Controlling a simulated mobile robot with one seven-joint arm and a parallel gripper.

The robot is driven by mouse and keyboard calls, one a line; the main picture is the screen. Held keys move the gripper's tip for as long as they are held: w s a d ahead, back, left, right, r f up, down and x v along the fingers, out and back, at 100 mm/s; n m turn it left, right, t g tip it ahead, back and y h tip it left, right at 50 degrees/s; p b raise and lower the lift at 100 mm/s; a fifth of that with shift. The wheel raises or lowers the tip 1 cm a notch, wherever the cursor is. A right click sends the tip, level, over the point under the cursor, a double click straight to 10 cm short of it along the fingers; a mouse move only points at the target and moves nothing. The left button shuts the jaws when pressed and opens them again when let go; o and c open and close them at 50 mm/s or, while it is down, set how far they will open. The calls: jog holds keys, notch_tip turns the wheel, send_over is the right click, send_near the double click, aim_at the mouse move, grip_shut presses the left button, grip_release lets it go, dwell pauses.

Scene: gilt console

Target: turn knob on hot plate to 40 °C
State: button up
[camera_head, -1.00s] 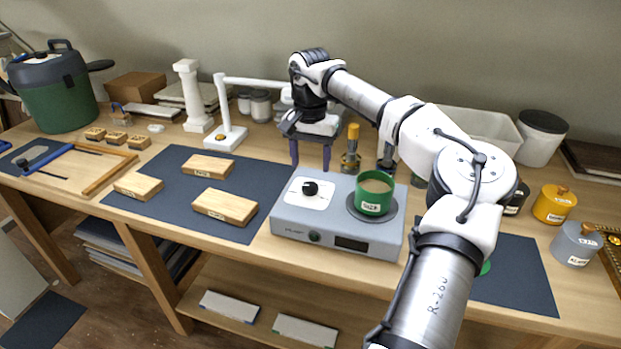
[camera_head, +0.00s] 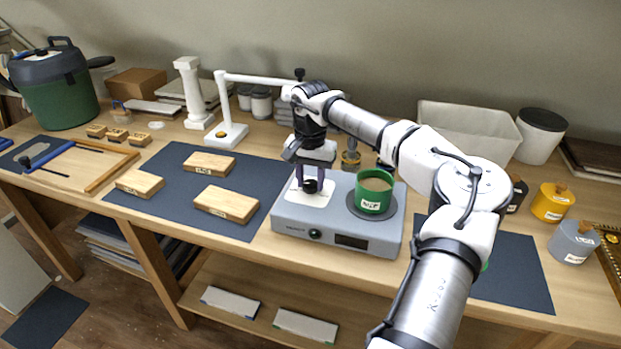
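The grey hot plate (camera_head: 283,219) stands on the bench, with a white panel (camera_head: 318,200) on its left top and a small display (camera_head: 352,242) on its front. The black knob (camera_head: 311,186) sits on the white panel. My gripper (camera_head: 312,184) points down at the knob, its dark fingers apart on either side of it. I cannot tell whether the fingers touch the knob. A green mug (camera_head: 374,193) with a pale label stands on the round plate at the right. The knob's setting and the display reading are too small to read.
A brass-coloured bottle (camera_head: 350,160) stands behind the hot plate. A white stand (camera_head: 228,130) reaches over at the back left. Wooden blocks (camera_head: 226,204) lie on a dark mat to the left. Yellow (camera_head: 553,204) and grey (camera_head: 573,243) pots stand at the right.

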jog(key=shift+c, duration=1.3)
jog(key=m, duration=0.6)
jog(key=shift+m+b, duration=0.3)
jog(key=shift+b, duration=0.05)
jog(key=m, duration=0.3)
jog(key=shift+m, duration=0.3)
jog(key=m+b, duration=0.1)
jog(key=m, duration=0.2)
jog(key=shift+m, duration=0.4)
jog(key=m+b, duration=0.1)
jog(key=m, duration=0.6)
jog(key=m+b, duration=0.1)
jog(key=m, duration=0.5)
jog(key=shift+m, duration=0.4)
